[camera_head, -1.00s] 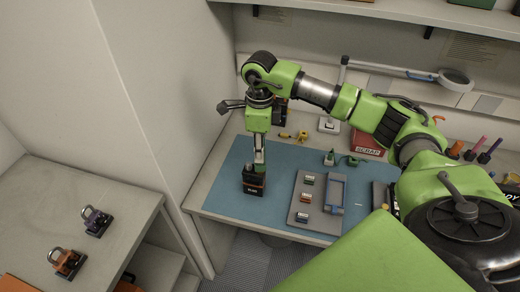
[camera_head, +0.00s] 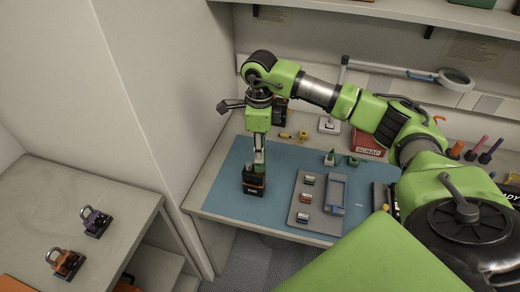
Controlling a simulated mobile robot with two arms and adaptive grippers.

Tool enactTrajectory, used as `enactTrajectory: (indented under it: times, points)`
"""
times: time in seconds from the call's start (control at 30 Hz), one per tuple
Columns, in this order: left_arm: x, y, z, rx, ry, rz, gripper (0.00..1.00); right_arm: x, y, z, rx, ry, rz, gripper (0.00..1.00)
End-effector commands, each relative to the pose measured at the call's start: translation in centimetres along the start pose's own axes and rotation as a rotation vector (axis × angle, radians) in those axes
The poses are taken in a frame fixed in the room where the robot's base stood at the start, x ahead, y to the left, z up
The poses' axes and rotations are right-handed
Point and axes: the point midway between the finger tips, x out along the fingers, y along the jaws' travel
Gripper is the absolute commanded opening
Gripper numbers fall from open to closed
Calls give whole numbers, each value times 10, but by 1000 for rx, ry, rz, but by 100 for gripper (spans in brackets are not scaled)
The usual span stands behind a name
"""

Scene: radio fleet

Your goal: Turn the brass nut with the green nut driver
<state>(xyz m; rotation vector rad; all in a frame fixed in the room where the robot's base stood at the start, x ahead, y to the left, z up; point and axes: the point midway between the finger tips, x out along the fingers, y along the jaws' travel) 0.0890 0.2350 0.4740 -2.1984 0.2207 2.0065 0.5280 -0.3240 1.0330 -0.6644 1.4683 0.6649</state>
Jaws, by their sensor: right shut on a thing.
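My right gripper (camera_head: 259,158) points straight down over the near left part of the blue mat (camera_head: 225,185). It is shut on the green nut driver, of which little can be told apart from the green wrist and fingers at this size. Directly below stands a small black and orange radio (camera_head: 254,186) on the mat. The driver's tip is at or just above the radio's top; I cannot tell whether they touch. The brass nut is too small or hidden to make out. My left gripper is out of view.
A grey tray (camera_head: 298,216) with several small modules and a blue frame (camera_head: 335,190) lies right of the radio. A red scrap box (camera_head: 368,144) and upright coloured handles (camera_head: 470,152) stand behind. Two padlock-like items (camera_head: 95,220) sit on the left bench. A wall rises at left.

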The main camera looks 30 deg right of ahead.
Motion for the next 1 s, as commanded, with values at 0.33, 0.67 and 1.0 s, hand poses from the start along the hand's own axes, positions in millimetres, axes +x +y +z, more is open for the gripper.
enactTrajectory:
  times: [0.33,0.67,1.0]
  points:
    - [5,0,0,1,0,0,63,5,0,0,0,-1,0,0]
    - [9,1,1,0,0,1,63,10,0,0,0,-1,0,0]
    - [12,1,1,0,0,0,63,14,0,0,0,-1,-1,0]
